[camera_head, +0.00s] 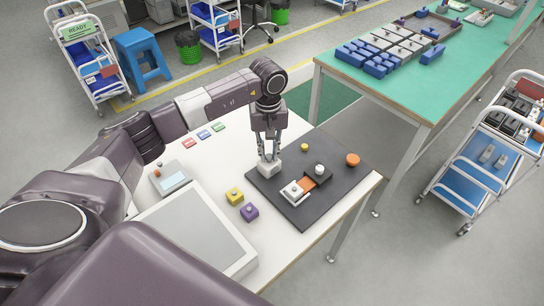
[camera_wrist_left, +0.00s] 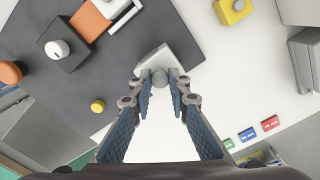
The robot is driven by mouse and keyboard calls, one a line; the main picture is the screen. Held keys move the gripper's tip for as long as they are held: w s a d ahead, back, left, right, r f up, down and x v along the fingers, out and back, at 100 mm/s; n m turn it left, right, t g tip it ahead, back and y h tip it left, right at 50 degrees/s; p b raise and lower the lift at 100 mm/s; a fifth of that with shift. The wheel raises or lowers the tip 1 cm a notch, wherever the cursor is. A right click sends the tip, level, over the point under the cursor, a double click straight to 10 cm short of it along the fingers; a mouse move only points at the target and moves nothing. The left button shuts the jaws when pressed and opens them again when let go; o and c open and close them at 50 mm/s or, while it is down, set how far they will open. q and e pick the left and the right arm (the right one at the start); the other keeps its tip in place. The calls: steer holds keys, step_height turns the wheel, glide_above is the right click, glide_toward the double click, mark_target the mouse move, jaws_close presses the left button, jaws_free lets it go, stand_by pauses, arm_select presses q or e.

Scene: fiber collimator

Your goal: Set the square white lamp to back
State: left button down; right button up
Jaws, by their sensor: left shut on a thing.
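A white block with a grey knob (camera_head: 268,169), which fits the square white lamp, is at the left corner of the dark board (camera_head: 338,187). It also shows in the left wrist view (camera_wrist_left: 170,57), over the board's edge. My left gripper (camera_head: 268,153) points down, shut on the knob. In the left wrist view its fingertips (camera_wrist_left: 159,84) sit on both sides of the knob. The block's underside is hidden, so I cannot tell whether it rests on the board. My right gripper is not in view.
The board carries a white block (camera_head: 292,191) by an orange strip, a white-knobbed dark block (camera_head: 319,171), a yellow knob (camera_head: 305,147) and an orange disc (camera_head: 352,160). Yellow (camera_head: 235,196) and purple (camera_head: 249,212) blocks stand on the white table. A grey panel (camera_head: 195,235) lies in front.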

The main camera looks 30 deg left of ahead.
mark_target(268, 155)
arm_select(q)
steer(key=shift+w+a+r, duration=0.1)
steer(key=shift+a, duration=0.15)
steer(key=c, duration=1.8)
jaws_free()
steer(key=shift+a, duration=0.1)
steer(key=shift+r, duration=0.5)
step_height(268, 155, up, 11)
steer(key=shift+f, duration=0.1)
